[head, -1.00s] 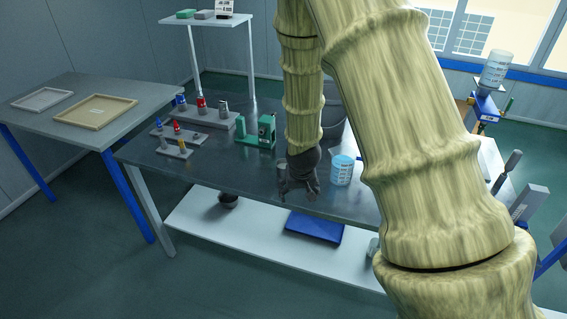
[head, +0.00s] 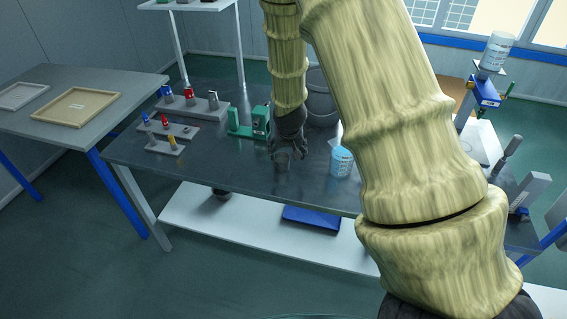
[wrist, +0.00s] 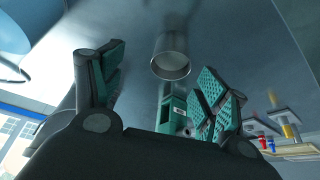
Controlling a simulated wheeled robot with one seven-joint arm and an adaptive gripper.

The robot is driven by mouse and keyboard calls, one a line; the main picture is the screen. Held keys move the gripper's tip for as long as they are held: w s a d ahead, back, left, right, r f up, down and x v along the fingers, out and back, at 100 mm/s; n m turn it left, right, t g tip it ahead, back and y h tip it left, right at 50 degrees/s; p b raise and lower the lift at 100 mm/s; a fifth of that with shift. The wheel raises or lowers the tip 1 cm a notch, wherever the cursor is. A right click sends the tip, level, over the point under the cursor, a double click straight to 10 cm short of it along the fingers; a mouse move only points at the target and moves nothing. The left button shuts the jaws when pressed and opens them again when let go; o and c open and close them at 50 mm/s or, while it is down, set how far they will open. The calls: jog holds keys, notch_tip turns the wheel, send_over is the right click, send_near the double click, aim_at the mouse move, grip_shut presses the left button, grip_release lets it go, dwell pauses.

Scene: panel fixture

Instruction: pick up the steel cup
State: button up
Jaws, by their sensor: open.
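The steel cup (head: 282,163) is a small grey cup standing on the dark metal table (head: 235,178), near its front. In the wrist view the steel cup (wrist: 171,62) shows its round rim, ahead of and between my spread fingers. Whether a finger touches the cup cannot be told.
A blue-marked beaker (head: 341,161) stands right of the cup. A green fixture (head: 250,122) stands behind left, with racks of small coloured parts (head: 172,140) farther left. A grey bucket (head: 320,100) is behind. The table's front left is clear.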

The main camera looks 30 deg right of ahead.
aim_at(281, 158)
jog(key=w+f, duration=0.2)
jog(key=shift+w+a+f, duration=0.15)
jog(key=shift+w+a, duration=0.05)
jog(key=shift+w, duration=0.15)
jog(key=shift+w+f, duration=0.1)
jog(key=shift+f, duration=0.1)
jog(key=shift+s+f+p, duration=0.25)
jog(key=shift+s+p, duration=0.05)
jog(key=shift+p, duration=0.3)
jog(key=shift+f, duration=0.25)
jog(key=x, duration=0.3)
jog(key=shift+w+a+p, duration=0.1)
jog(key=shift+w+p, duration=0.15)
jog(key=shift+p, duration=0.15)
jog(key=shift+s+r, duration=0.1)
jog(key=shift+s, duration=0.1)
jog(key=shift+w, duration=0.15)
jog(key=shift+c, duration=1.2)
jog(key=c, duration=0.9)
